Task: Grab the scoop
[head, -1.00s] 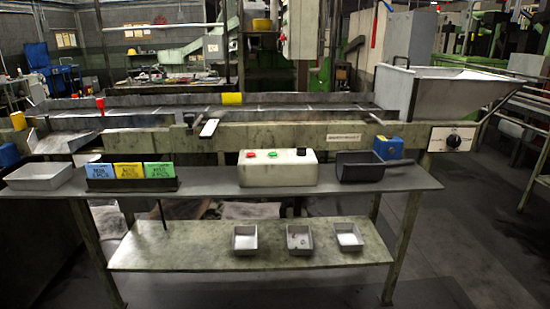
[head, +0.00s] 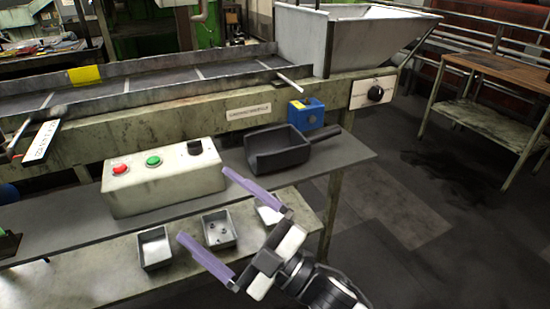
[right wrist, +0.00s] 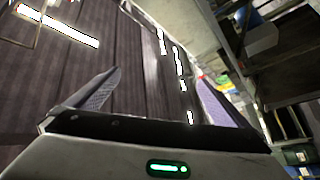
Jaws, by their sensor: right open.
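The black scoop (head: 277,150) lies on the grey shelf near its right end in the head view, its handle (head: 328,134) pointing right. My right gripper (head: 203,207) comes in from the lower right with its two purple fingers spread wide. It is open and empty, in front of the shelf and apart from the scoop. In the right wrist view the two fingers (right wrist: 150,95) show spread with nothing between them, and I do not make out the scoop there. My left gripper is not in view.
A white control box (head: 163,177) with red and green buttons stands left of the scoop. A blue block (head: 306,114) sits behind it. Small metal trays (head: 154,247) rest on the lower shelf (head: 80,285). A metal hopper (head: 350,42) stands behind.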

